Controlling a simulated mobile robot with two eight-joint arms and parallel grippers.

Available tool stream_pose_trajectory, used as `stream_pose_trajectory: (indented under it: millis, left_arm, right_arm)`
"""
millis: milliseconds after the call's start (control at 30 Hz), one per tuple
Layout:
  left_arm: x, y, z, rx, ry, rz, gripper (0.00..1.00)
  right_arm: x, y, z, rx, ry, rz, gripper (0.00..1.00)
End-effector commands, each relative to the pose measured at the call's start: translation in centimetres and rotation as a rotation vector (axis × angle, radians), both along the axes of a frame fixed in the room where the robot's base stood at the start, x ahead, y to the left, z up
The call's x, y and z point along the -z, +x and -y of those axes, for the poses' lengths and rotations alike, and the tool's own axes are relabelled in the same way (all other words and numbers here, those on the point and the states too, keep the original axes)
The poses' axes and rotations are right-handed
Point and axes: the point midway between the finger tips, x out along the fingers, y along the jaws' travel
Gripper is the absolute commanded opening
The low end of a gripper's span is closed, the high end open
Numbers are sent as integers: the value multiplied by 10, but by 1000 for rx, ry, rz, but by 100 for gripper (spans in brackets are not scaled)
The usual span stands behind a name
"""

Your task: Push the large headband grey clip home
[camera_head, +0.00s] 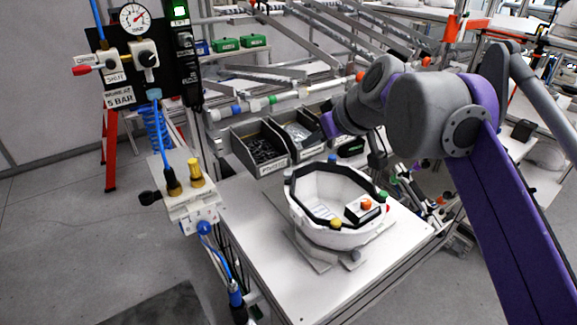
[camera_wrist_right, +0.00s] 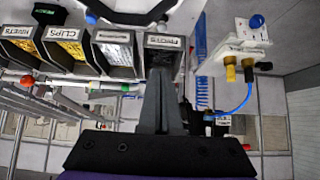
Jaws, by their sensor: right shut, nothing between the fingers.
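The white helmet shell (camera_head: 300,215) sits open side up on a grey stand on the bench, with a black band (camera_head: 313,213) around its inner rim. Coloured knobs stand around the rim, and a small black-and-white block with an orange top is at its near right. I cannot make out the grey clip for certain. My right arm reaches in from the right above the shell, its wrist beyond the shell near the bins; its fingers are hard to see there. In the right wrist view my right gripper (camera_wrist_right: 160,78) is shut and empty, its fingers overlapping the bins. My left gripper is not in view.
Black-fronted parts bins (camera_head: 262,168) line the bench's back edge; they also show in the wrist view, one labelled PIVOTS (camera_wrist_right: 165,42). A pneumatic post with gauge (camera_head: 135,18) and valves stands left. The bench top (camera_head: 262,235) is clear left of the shell.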

Motion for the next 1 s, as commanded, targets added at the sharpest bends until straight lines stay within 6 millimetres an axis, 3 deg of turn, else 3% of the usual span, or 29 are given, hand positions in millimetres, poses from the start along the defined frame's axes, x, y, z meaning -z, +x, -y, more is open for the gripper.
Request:
stream_pose_trajectory:
  millis: [267,667,800,1000]
  left_arm:
    - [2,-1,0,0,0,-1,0]
    - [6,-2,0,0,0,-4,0]
    - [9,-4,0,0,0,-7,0]
    - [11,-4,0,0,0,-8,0]
  right_arm:
    - [16,13,-8,-1,0,-1,0]
    - [74,61,-41,0,-1,-1,0]
    - [96,59,-39,1,-1,-1,0]
    - [110,59,-39,1,0,0,0]
